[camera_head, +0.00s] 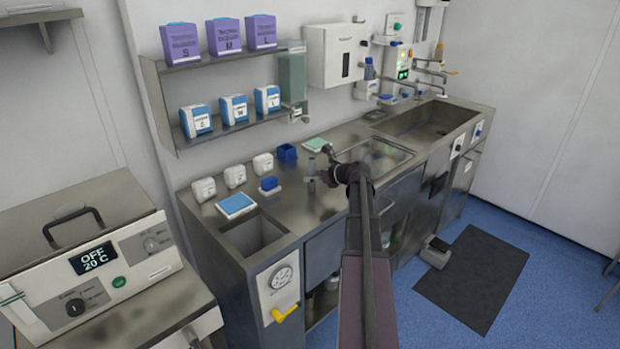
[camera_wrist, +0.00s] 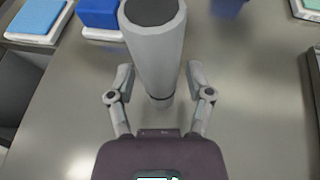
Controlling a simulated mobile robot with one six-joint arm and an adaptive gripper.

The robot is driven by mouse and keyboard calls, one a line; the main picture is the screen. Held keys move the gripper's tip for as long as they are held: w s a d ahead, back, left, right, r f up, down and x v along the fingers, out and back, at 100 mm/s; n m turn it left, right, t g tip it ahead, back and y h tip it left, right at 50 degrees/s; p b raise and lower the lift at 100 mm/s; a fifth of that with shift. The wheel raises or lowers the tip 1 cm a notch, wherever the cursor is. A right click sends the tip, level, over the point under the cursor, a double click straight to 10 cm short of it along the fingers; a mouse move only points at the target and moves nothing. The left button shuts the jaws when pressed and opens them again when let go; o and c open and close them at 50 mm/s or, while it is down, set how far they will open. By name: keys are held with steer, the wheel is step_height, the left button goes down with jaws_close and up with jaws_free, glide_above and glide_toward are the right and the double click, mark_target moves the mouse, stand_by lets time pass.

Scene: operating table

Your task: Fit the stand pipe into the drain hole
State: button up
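The stand pipe (camera_wrist: 156,45), a grey cylinder with a dark top, stands upright on the steel counter in the wrist view. In the head view a small grey upright shape (camera_head: 311,168), apparently the pipe, shows beside my gripper (camera_head: 324,162). My gripper (camera_wrist: 160,78) is open, with one finger on each side of the pipe and narrow gaps showing. The pipe's foot is near the counter surface. I cannot make out the drain hole in either view; the basin interiors are dark or partly hidden by my arm.
A small basin (camera_head: 252,235) lies at the counter's near left, a shallow sink (camera_head: 398,151) behind my arm, and a large sink (camera_head: 430,117) at the far right. A blue box (camera_head: 287,152), blue pad (camera_head: 236,205) and several white containers stand left of my gripper.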

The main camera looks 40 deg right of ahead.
steer(key=shift+r, duration=0.15)
stand_by(0.3)
steer(key=shift+s+r+p, duration=0.15)
steer(key=shift+s+p, duration=0.05)
steer(key=shift+p, duration=0.1)
steer(key=p+v, duration=0.4)
steer(key=v, duration=0.7)
steer(key=shift+s+d, duration=0.15)
steer(key=shift+s, duration=0.1)
steer(key=shift+s, duration=0.15)
